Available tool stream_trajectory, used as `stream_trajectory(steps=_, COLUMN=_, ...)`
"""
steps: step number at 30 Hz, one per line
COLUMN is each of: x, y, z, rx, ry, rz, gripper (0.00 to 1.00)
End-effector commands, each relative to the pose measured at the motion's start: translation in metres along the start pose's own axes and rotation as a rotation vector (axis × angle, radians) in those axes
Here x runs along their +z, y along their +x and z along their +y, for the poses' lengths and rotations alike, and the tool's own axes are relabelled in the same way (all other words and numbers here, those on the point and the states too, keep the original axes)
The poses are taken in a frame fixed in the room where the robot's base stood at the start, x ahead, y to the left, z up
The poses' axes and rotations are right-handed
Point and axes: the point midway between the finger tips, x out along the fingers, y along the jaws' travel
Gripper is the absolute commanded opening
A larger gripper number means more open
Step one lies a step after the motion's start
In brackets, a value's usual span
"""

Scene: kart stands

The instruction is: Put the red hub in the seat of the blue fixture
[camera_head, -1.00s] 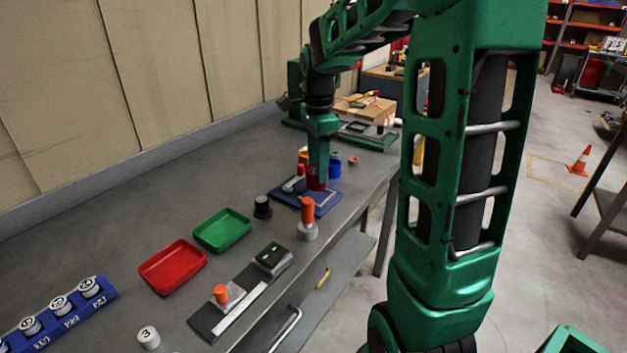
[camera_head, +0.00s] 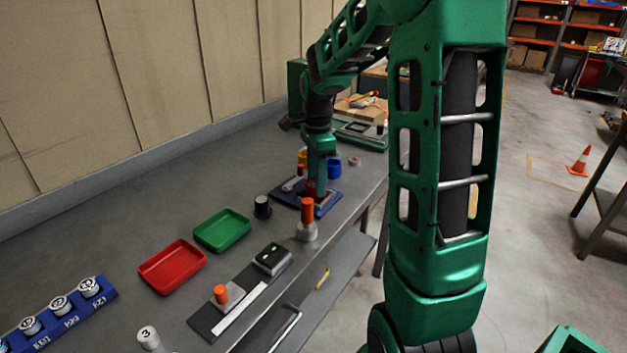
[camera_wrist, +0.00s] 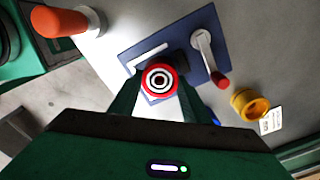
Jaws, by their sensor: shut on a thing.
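My gripper (camera_wrist: 159,90) is shut on the red hub (camera_wrist: 158,79), which shows in the wrist view as a red ring with white and black circles inside. The hub is over the blue fixture (camera_wrist: 213,32), a blue plate with a white bar and a lever with a red knob. In the head view the gripper (camera_head: 313,190) is low over the fixture (camera_head: 330,207), with only a little of the hub showing. The seat is hidden behind the hub and fingers, so I cannot tell whether the hub touches it.
An orange-topped peg on a grey base (camera_head: 307,214) stands close to the fixture's near side. A black knob (camera_head: 262,207), a green tray (camera_head: 222,231) and a red tray (camera_head: 172,267) are to the left. A yellow part (camera_wrist: 249,104) and a blue cup (camera_head: 334,170) are near the fixture.

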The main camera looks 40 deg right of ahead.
Motion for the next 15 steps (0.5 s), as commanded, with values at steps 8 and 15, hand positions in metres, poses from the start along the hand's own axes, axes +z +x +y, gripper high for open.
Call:
stream_trajectory(steps=8, x=-0.0005, y=0.0003, z=0.0000, rx=0.001, ry=0.001, rz=0.000, gripper=0.62)
stream_trajectory(steps=15, x=-0.0008, y=-0.0074, z=-0.0002, rx=-0.001, ry=0.001, rz=0.000, gripper=0.62)
